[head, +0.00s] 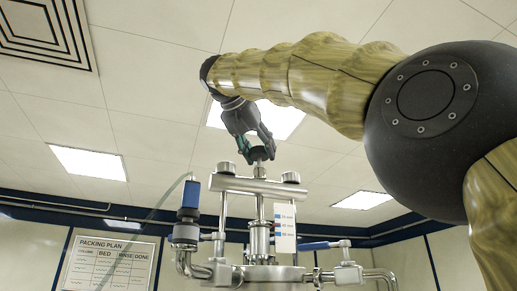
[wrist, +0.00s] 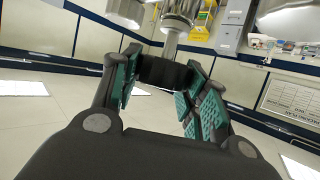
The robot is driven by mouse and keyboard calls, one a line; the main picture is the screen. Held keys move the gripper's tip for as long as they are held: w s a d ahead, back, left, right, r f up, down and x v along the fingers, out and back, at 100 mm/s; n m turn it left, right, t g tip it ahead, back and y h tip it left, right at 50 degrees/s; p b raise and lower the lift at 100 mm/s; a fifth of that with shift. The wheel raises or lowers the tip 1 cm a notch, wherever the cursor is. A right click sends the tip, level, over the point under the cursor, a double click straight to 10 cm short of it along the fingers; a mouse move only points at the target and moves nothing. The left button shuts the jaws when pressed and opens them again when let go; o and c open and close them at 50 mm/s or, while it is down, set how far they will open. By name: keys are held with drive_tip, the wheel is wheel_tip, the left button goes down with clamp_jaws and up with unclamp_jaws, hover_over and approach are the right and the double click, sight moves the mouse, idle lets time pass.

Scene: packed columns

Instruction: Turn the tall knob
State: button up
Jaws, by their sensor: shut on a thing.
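The tall knob (head: 259,154) is a dark, ribbed knob on a steel stem at the top of the column's crossbar (head: 258,187). My gripper (head: 258,145) reaches down to it from above, its two fingers on either side. In the wrist view, the black knob (wrist: 165,73) sits between the green-padded fingers of my gripper (wrist: 166,84), with the steel stem (wrist: 171,45) running beyond it. My gripper is shut on the knob. The finger pads hide part of the knob's sides.
Two round steel nuts (head: 227,168) (head: 290,177) cap the crossbar's ends beside the stem. A blue-topped fitting (head: 188,200) with a hose stands at the left, and a blue-handled valve (head: 318,245) at the right. A packing plan board (head: 108,262) hangs on the wall behind.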

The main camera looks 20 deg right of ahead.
idle(0.3)
drive_tip(key=o, duration=0.8)
drive_tip(key=shift+d, duration=0.1)
drive_tip(key=shift+o, duration=1.2)
drive_tip(key=shift+w+d, duration=0.1)
drive_tip(key=shift+w, duration=0.05)
drive_tip(key=shift+a, duration=0.2)
drive_tip(key=v, duration=1.2)
